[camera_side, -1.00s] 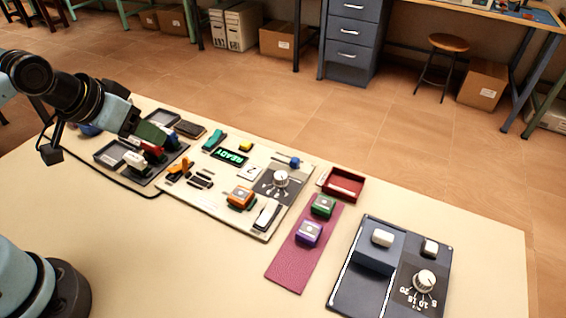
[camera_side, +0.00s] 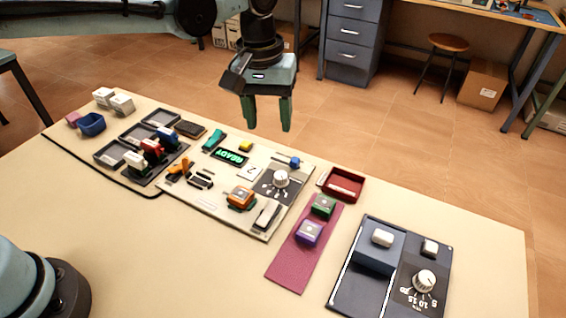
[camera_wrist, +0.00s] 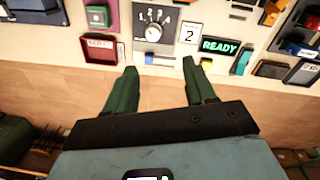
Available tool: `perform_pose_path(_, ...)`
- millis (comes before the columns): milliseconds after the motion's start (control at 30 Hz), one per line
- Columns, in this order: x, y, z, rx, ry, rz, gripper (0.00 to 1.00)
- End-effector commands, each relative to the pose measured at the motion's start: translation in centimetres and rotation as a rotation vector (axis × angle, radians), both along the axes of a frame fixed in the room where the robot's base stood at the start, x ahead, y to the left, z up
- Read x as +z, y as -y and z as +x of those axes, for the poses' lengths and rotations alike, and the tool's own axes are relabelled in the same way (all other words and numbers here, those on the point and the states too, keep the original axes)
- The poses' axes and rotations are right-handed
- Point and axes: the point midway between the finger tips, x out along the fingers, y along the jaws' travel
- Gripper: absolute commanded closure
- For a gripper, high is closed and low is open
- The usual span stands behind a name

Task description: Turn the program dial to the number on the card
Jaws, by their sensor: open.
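The program dial (camera_side: 280,179) is a silver knob on a dark plate at the right end of the cream panel (camera_side: 225,211). In the wrist view the dial (camera_wrist: 153,33) has small numbers around it; its exact setting is too small to read surely. The white card (camera_wrist: 188,33) beside it reads 2; it also shows in the side view (camera_side: 250,173). My gripper (camera_side: 268,128) is open and empty, with green fingers pointing down, well above the panel. In the wrist view its fingertips (camera_wrist: 159,66) lie just below the dial.
A green READY display (camera_side: 229,157), an orange block (camera_side: 240,198) and a white rocker (camera_side: 267,214) share the panel. A red tray (camera_side: 343,184) and a purple mat (camera_side: 290,266) lie to its right. A second dial (camera_side: 424,281) is on the dark-blue unit at far right.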

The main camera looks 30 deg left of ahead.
Motion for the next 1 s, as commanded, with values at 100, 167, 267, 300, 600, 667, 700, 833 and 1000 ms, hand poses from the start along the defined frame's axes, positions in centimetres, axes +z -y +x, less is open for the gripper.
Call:
perform_pose_path(100,-0.7,1.3,0.4,0.013,-0.029,0.010,0.45)
perform_pose_path(167,-0.9,1.5,0.4,0.018,-0.036,0.012,0.45)
perform_pose_path(267,-1.3,1.7,0.4,0.021,-0.041,0.014,0.45)
perform_pose_path(300,-1.6,1.7,0.4,0.021,-0.041,0.014,0.45)
perform_pose_path(600,-6.3,1.8,0.5,0.020,-0.039,0.014,0.45)
perform_pose_path(667,-7.4,1.8,0.5,0.020,-0.039,0.014,0.45)
perform_pose_path(700,-8.1,1.9,0.5,0.020,-0.039,0.014,0.45)
perform_pose_path(833,-10.3,1.9,0.5,0.020,-0.038,0.013,0.45)
perform_pose_path(1000,-12.2,2.0,0.5,0.019,-0.038,0.013,0.45)
